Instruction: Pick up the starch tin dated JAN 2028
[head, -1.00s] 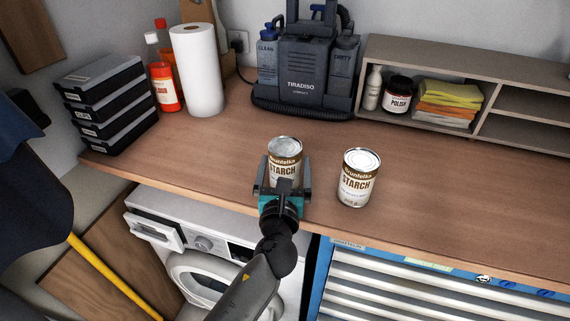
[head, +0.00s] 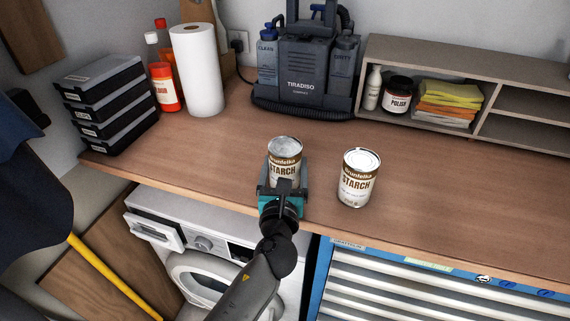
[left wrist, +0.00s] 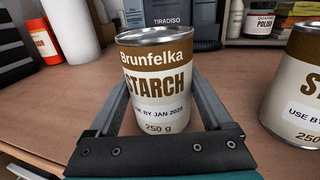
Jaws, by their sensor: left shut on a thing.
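A brown and white starch tin (head: 285,157) stands upright near the front edge of the wooden counter. In the left wrist view its label (left wrist: 158,80) reads "USE BY JAN" with a year that looks like 2028. My left gripper (head: 284,184) reaches in from the front and is shut on this tin, a finger on each side. A second starch tin (head: 357,178) stands upright to the right, apart from the gripper. In the left wrist view this second tin (left wrist: 296,90) is cut off by the frame, and its date is not readable. My right gripper is not in view.
A dark TIRADISO machine (head: 303,75) stands behind the tins. A paper towel roll (head: 197,70), bottles (head: 165,87) and stacked cases (head: 112,115) stand to the left. A shelf (head: 479,130) is at the back right. The counter's right front is clear.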

